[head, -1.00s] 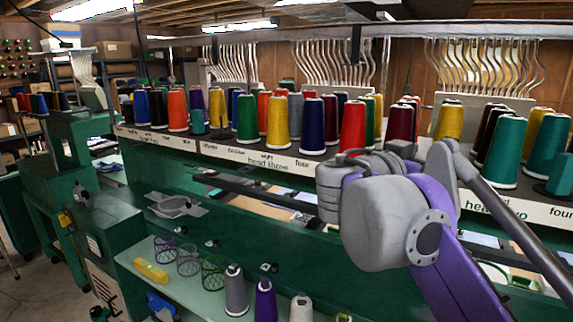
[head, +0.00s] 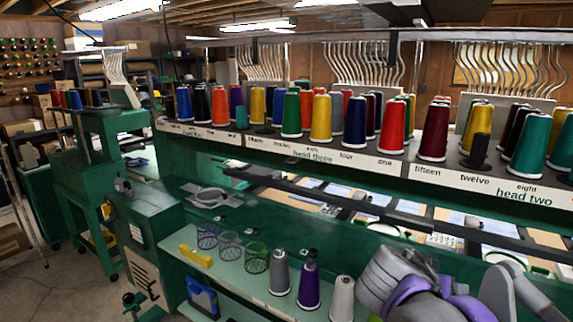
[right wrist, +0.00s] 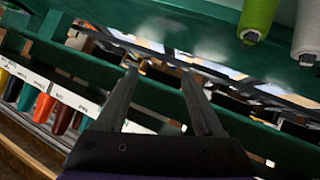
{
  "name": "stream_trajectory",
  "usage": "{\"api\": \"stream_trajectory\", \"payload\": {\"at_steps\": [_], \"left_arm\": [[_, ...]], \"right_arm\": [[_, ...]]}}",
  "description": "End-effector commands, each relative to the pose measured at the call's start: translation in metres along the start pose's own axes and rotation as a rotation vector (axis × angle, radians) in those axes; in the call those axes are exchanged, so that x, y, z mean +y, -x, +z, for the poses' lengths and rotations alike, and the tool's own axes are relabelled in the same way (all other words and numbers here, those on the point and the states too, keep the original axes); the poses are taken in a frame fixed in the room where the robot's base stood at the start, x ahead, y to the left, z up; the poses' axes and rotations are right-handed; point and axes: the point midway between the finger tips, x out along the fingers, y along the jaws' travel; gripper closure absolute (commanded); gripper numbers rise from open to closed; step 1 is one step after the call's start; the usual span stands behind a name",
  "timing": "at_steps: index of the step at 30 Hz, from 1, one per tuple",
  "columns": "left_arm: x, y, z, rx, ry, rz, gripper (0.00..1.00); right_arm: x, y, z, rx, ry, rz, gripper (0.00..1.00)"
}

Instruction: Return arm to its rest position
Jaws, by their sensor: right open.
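My right arm (head: 425,290) shows at the bottom right of the head view, low in front of the green machine's lower shelf; its gripper is outside that view. In the right wrist view my right gripper (right wrist: 160,80) has its two dark fingers apart with nothing between them. Behind the fingers are the machine's green rails and openings. My left gripper is in neither current view.
Cones of colored thread (head: 321,118) stand in rows on the labelled upper rack (head: 345,160). The lower shelf (head: 262,295) holds wire cups (head: 230,252), a yellow item (head: 195,256), and grey, purple (head: 309,287) and white cones. Open floor (head: 50,285) lies at left.

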Motion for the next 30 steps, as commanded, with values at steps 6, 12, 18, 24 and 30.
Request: {"api": "stream_trajectory", "payload": {"at_steps": [6,12,18,24,30], "left_arm": [[0.000,0.006,-0.005,0.004,0.000,0.000,0.50],[0.000,0.010,-0.009,0.007,0.000,0.000,0.50],[0.000,0.011,-0.010,0.008,0.000,0.000,0.50],[0.000,0.011,-0.010,0.008,0.000,0.000,0.50],[0.000,0.011,-0.010,0.008,0.000,0.000,0.50]], "right_arm": [[-0.017,-0.019,0.168,-0.274,0.205,-0.272,0.31],[-0.039,-0.011,0.287,-0.360,0.320,-0.566,0.31],[-0.051,-0.001,0.335,-0.354,0.357,-0.710,0.31],[-0.052,0.000,0.338,-0.351,0.362,-0.724,0.31],[-0.052,0.000,0.337,-0.352,0.361,-0.722,0.31]]}}
